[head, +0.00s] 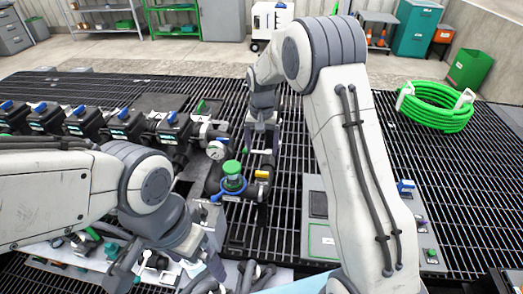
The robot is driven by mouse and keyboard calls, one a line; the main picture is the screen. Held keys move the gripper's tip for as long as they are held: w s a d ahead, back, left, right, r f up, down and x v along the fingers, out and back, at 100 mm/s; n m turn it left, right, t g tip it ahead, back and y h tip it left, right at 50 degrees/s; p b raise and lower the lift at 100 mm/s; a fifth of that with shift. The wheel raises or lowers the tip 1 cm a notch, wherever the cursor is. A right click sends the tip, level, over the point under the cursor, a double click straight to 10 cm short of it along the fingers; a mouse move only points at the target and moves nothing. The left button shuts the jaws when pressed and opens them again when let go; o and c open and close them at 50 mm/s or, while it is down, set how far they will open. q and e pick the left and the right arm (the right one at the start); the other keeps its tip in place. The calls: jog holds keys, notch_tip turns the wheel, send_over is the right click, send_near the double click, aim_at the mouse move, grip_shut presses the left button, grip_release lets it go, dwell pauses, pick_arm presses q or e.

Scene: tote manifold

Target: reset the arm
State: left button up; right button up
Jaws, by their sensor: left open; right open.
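My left arm reaches in from the left, and its gripper (165,270) points down over a tray of small parts (60,252) at the lower left. Its jaws are open, and I see nothing held between them. My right arm rises from the lower right and bends over at the top. Its gripper (262,140) hangs down, open, near the far side of the pipe manifold (213,185). I cannot tell whether it touches the pipework. A green-capped valve (232,170) with a blue ring and a round gauge (216,149) stand on the manifold.
A row of black units with blue tops (120,122) runs along the left. A coiled green hose (437,108) lies on the dark grating at the right. A grey panel (318,225) lies partly behind my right arm. Shelves (105,18) and cabinets stand at the back.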

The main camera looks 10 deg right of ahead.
aim_at(262, 172)
notch_tip(262, 172, down, 11)
jog(key=shift+r+p, duration=0.15)
jog(key=shift+p, duration=0.55)
jog(key=shift+n, duration=0.3)
